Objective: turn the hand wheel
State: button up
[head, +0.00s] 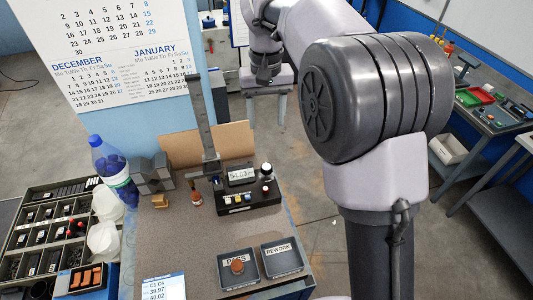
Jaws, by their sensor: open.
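My gripper (266,108) hangs at the top middle of the head view, pointing down. Its two fingers are apart with nothing visible between them. It is beyond and to the right of the bench's measuring stand (203,120), a tall grey upright column, and does not touch it. A small dark round part (216,181) sits near the foot of the column; it may be the hand wheel, but it is too small to tell. No other wheel is clear on the bench.
PASS (238,284) and REWORK (283,259) trays lie in front; PASS holds an orange-brown piece. A blue-capped bottle (112,167), grey blocks and a parts organizer (45,240) are at left. A calendar panel (115,50) rises behind.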

jog(key=n, duration=0.7)
jog(key=n+b, duration=0.5)
send_near(267, 166)
notch_tip(267, 166, down, 9)
jog(key=shift+s+r, duration=0.1)
jog(key=shift+s, duration=0.1)
jog(key=shift+p, duration=0.3)
grip_shut()
